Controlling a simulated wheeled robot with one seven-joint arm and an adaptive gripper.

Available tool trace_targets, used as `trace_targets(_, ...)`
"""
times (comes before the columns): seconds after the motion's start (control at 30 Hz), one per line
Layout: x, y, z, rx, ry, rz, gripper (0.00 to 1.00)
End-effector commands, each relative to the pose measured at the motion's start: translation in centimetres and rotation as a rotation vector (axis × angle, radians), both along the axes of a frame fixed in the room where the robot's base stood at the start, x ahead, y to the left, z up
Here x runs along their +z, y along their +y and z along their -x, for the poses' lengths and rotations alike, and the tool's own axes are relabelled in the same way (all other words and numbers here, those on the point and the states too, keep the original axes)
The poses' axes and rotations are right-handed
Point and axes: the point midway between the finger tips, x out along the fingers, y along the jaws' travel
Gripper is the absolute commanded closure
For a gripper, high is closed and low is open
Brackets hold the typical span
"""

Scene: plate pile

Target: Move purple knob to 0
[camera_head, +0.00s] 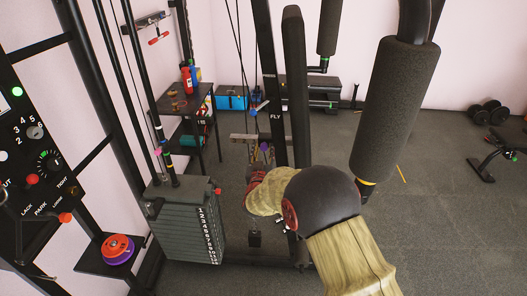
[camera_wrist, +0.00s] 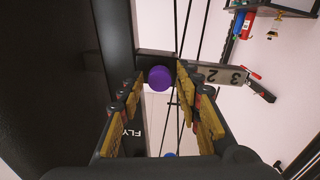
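The purple knob (camera_wrist: 158,78) is a round disc near the middle of the wrist view, on a dark bracket with a pale number plate (camera_wrist: 222,75) to its right showing 3 and 2. The head view shows it small as a purple spot (camera_head: 265,147) beside the dark FLY column. My gripper (camera_head: 257,172) is just below the knob in that view. In the wrist view its yellow-padded fingers (camera_wrist: 161,88) are open, one on each side of the knob, with gaps between. Whether they reach to its depth is unclear. No 0 mark is readable.
The dark FLY column (camera_wrist: 75,90) stands close on the left in the wrist view, and thin cables run behind the knob. A weight stack (camera_head: 186,222) and a panel with dials (camera_head: 35,150) are at left. Open floor (camera_head: 440,240) lies at right.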

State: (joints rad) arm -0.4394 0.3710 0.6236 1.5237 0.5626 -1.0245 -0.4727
Motion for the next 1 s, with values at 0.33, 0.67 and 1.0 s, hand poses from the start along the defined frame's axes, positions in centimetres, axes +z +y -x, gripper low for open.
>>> trace_targets(0.33,0.0,0.0,0.1,0.000,0.000,0.000,0.59)
trace_targets(0.67,0.0,0.2,4.0,0.001,0.000,0.000,0.59)
trace_targets(1.0,0.0,0.5,10.3,0.002,0.001,0.001,0.59)
